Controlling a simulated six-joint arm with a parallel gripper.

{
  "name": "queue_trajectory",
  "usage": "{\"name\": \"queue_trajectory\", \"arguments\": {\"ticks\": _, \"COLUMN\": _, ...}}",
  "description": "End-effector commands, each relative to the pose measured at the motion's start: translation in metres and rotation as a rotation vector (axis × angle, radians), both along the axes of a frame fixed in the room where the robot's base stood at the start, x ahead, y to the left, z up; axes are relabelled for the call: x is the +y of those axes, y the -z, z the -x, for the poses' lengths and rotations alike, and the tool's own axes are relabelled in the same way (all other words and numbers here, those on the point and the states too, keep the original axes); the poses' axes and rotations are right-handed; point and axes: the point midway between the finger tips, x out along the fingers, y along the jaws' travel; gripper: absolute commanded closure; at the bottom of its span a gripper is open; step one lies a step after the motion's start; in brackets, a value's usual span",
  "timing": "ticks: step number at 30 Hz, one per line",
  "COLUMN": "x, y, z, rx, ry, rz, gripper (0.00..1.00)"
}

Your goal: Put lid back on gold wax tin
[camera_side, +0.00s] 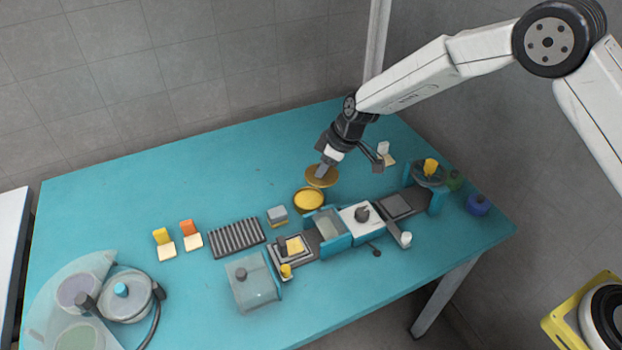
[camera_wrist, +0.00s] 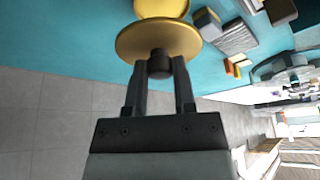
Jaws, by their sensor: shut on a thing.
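The gold lid (camera_side: 322,177) is a round disc with a dark knob (camera_wrist: 160,63) at its centre. My gripper (camera_side: 324,168) is shut on that knob; the wrist view also shows both fingers (camera_wrist: 160,78) closed around it. The gold wax tin (camera_side: 309,199) stands open on the teal table, with yellow wax inside. In the side view the lid is just behind and to the right of the tin, apart from its rim. In the wrist view the tin (camera_wrist: 160,8) is partly hidden behind the lid. The lid's height above the table is hard to tell.
A buffing fixture (camera_side: 360,217) with teal clamps stands in front and to the right of the tin. A small grey-topped block (camera_side: 277,215) and a ribbed dark rack (camera_side: 237,238) lie to the left. The back left of the table (camera_side: 180,180) is clear.

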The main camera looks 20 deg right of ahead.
Motion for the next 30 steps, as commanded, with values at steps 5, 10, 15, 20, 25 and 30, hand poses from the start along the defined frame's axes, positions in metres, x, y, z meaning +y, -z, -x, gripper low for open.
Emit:
{"name": "queue_trajectory", "arguments": {"ticks": 5, "x": 0.018, "y": 0.006, "z": -0.012, "rx": -0.003, "ry": -0.003, "rz": 0.007, "gripper": 1.00}}
{"name": "queue_trajectory", "arguments": {"ticks": 10, "x": 0.026, "y": 0.008, "z": -0.016, "rx": -0.003, "ry": -0.001, "rz": 0.010, "gripper": 1.00}}
{"name": "queue_trajectory", "arguments": {"ticks": 15, "x": 0.026, "y": 0.008, "z": -0.017, "rx": -0.003, "ry": 0.000, "rz": 0.009, "gripper": 1.00}}
{"name": "queue_trajectory", "arguments": {"ticks": 20, "x": 0.026, "y": 0.009, "z": -0.017, "rx": -0.003, "ry": 0.000, "rz": 0.009, "gripper": 1.00}}
{"name": "queue_trajectory", "arguments": {"ticks": 25, "x": 0.026, "y": 0.014, "z": -0.017, "rx": -0.003, "ry": -0.001, "rz": 0.010, "gripper": 1.00}}
{"name": "queue_trajectory", "arguments": {"ticks": 30, "x": 0.026, "y": 0.023, "z": -0.017, "rx": -0.002, "ry": 0.000, "rz": 0.010, "gripper": 1.00}}
